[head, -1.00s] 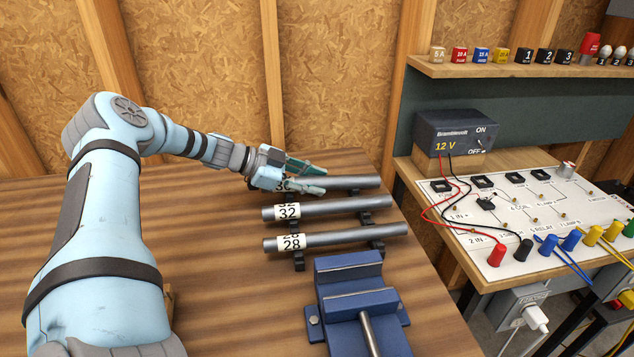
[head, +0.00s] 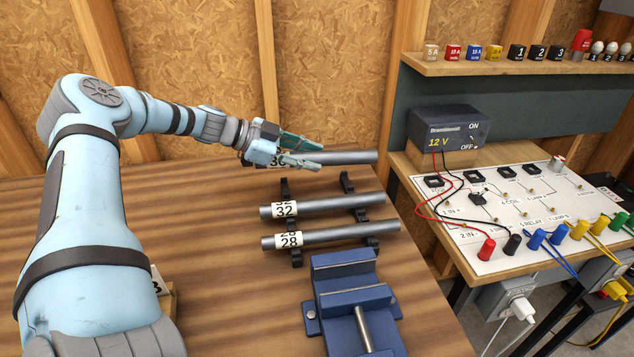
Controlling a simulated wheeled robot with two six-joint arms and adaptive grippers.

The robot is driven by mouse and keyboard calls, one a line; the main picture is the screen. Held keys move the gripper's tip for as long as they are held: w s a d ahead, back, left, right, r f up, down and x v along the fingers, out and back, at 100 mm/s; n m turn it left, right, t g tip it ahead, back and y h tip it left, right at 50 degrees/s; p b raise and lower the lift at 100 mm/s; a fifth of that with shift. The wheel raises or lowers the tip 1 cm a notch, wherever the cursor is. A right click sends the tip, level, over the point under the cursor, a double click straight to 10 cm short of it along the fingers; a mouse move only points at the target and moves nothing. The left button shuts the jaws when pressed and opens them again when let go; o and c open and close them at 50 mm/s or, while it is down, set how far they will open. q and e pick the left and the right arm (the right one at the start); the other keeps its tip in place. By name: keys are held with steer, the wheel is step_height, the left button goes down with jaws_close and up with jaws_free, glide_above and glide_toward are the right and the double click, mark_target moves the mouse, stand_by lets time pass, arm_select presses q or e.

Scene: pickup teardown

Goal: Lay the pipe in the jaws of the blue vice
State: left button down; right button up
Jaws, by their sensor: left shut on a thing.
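My left gripper (head: 302,154) is shut on the far pipe (head: 350,158), a grey metal tube whose white label, partly hidden by the gripper, seems to read 30. The pipe is held level above the rack, clear of its black supports (head: 346,182). Two more pipes rest on the rack: one labelled 32 (head: 340,206) and a nearer one labelled 28 (head: 345,234). The blue vice (head: 342,265) stands at the near edge of the bench, in front of the rack. Nothing lies in its jaws. My right gripper is not in view.
The wooden bench (head: 215,250) is clear left of the rack. To the right, a white circuit board (head: 470,255) with coloured terminals and wires sits on another table by a 12 V supply (head: 448,130). A shelf (head: 500,70) above holds small labelled blocks.

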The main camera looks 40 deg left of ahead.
arm_select(q)
step_height(320, 180, down, 6)
steer(key=b, duration=0.2)
steer(key=shift+f+b, duration=0.1)
steer(key=shift+b, duration=0.2)
steer(key=shift+w, duration=0.1)
steer(key=c, duration=1.2)
jaws_free()
steer(key=shift+c, duration=0.2)
